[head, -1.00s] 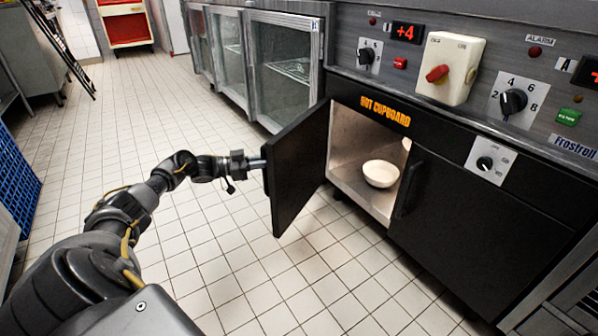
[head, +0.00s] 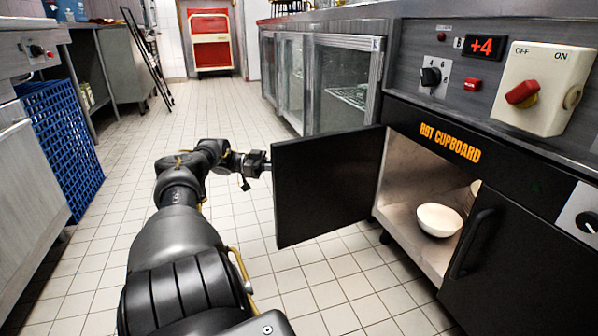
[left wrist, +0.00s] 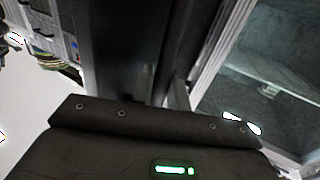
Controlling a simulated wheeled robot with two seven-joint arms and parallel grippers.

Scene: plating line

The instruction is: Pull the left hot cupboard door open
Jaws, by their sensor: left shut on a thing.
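The left hot cupboard door (head: 325,187) is a dark panel standing wide open, swung out from the cupboard front. My left gripper (head: 268,164) is at the door's outer edge, shut on its handle; the handle is mostly hidden behind the door. In the left wrist view my left gripper (left wrist: 162,98) shows its fingers close to a dark upright piece. The hot cupboard (head: 400,190) is open on its left side, and a white bowl (head: 439,220) stands inside. My right gripper is in neither view.
The right cupboard door (head: 510,262) is shut, with a black handle. Glass-fronted fridges (head: 345,85) stand beyond the open door. A blue crate (head: 60,150) stands at the left. The tiled floor (head: 215,110) between is clear.

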